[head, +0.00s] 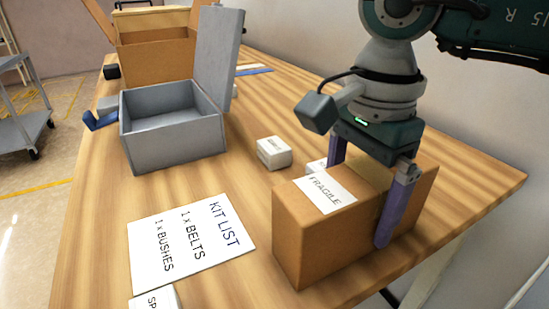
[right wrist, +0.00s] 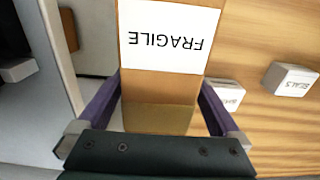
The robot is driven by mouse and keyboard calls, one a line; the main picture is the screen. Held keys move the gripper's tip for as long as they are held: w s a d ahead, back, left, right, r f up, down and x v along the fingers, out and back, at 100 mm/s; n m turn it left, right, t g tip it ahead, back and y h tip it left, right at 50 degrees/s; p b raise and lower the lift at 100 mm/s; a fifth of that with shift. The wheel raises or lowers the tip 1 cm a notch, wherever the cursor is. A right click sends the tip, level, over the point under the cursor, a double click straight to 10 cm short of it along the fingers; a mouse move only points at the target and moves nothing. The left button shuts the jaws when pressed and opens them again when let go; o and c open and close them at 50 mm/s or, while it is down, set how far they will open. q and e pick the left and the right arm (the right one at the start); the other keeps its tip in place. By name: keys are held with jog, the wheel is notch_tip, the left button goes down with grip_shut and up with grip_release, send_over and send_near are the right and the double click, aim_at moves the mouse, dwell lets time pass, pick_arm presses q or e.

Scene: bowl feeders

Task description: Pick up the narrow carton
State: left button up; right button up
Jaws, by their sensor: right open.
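The narrow carton (head: 317,232) is a brown box with a white FRAGILE label on top, standing on the wooden table near its right front edge. My right gripper (head: 362,192) is over it from above, with one purple finger on the near side and the other on the far side. In the right wrist view the carton (right wrist: 160,88) runs between the two open fingers (right wrist: 158,102). I cannot tell whether either finger touches it. My left gripper is not in view.
A grey open box (head: 172,150) and a larger brown carton (head: 155,62) stand at the back left. Small white boxes (head: 273,152) lie behind the narrow carton. A kit list sheet (head: 192,242) lies to its left. A wall is on the right.

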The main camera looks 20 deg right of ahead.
notch_tip(320, 180, down, 3)
jog(key=shift+f, duration=0.2)
jog(key=shift+c, duration=0.4)
grip_shut()
dwell(0.3)
jog(key=shift+r, duration=0.1)
